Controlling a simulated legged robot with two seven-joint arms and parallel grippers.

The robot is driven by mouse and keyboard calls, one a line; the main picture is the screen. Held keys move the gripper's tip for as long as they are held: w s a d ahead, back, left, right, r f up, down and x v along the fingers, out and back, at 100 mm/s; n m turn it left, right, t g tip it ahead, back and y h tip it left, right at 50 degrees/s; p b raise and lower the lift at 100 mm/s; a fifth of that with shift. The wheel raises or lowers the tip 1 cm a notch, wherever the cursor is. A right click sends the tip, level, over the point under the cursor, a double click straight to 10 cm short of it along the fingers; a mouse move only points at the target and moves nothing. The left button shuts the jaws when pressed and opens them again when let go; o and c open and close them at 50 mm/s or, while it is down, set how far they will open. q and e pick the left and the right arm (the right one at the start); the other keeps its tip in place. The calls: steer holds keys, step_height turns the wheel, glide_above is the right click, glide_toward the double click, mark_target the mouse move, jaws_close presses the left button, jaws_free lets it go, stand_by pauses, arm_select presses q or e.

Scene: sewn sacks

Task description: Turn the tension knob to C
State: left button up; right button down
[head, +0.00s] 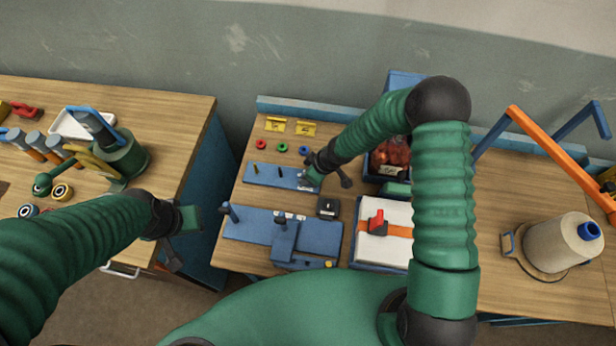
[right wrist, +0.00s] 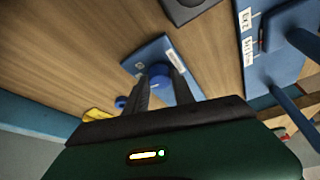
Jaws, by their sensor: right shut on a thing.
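A small dark square block (head: 327,207) with a round top stands on the right bench, and a dark block also shows at the top of the right wrist view (right wrist: 190,6). It may be the tension knob; I cannot read a letter C. My right gripper (head: 312,180) is at the right end of a blue plate with pegs (head: 262,176), behind that block and apart from it. In the right wrist view its fingers (right wrist: 162,82) are shut on a small blue round piece (right wrist: 183,89) over the plate. My left gripper (head: 172,254) hangs by the left bench's edge; its jaws are unclear.
Red, green and blue rings (head: 304,150) and yellow brackets (head: 305,128) lie behind the plate. A blue fixture (head: 250,224) is in front. A white pad with an orange strap (head: 398,229) lies right of the block. A thread cone (head: 560,243) stands far right.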

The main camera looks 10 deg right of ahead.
steer(key=shift+w+r+m+t+h+b, duration=0.15)
steer(key=shift+m+t+h+b, duration=0.3)
steer(key=shift+m+b, duration=0.75)
steer(key=c, duration=1.1)
jaws_free()
steer(key=p+v, duration=0.2)
steer(key=v, duration=1.4)
steer(key=shift+d+r, duration=0.2)
